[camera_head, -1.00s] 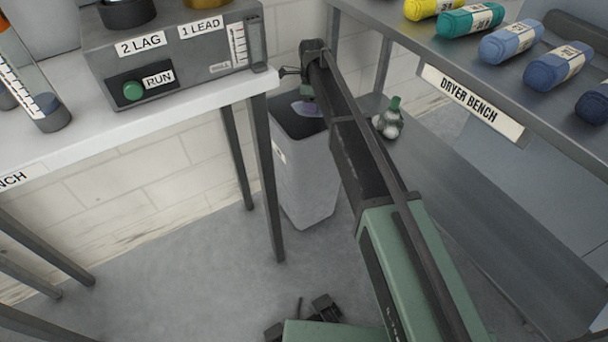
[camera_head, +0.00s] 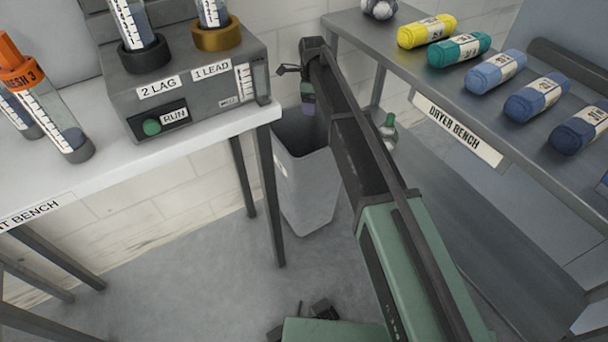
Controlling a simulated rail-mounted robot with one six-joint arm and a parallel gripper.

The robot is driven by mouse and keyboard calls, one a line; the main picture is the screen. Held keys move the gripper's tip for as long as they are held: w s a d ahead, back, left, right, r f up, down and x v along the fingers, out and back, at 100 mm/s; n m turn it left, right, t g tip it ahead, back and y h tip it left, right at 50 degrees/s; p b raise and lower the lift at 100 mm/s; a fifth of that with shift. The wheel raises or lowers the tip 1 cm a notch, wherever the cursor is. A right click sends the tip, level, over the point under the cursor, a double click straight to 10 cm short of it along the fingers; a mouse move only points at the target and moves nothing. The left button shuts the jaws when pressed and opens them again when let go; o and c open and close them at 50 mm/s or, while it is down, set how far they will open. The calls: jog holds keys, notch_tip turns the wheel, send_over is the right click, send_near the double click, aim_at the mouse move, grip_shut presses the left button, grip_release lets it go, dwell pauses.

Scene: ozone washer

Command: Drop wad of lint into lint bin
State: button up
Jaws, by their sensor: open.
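The lint bin (camera_head: 304,190) is a tall grey open-topped container on the floor between the two benches. My gripper (camera_head: 308,98) is open and points down over the far side of the bin's mouth, at the end of my arm. I cannot tell whether this is lint or part of the gripper. The fingers are too small to make out. No wad of lint can be clearly seen, and part of the bin's inside is hidden.
A white-topped bench (camera_head: 110,168) with a grey RUN device (camera_head: 200,85) and tubes stands left. The dryer bench (camera_head: 490,115) with several rolled coloured bundles stands right. A green-capped bottle (camera_head: 389,130) stands behind my arm. Floor is clear before the bin.

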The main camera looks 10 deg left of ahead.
notch_tip(320, 180, up, 2)
jog(key=shift+r+p, duration=0.15)
jog(key=shift+p, duration=0.25)
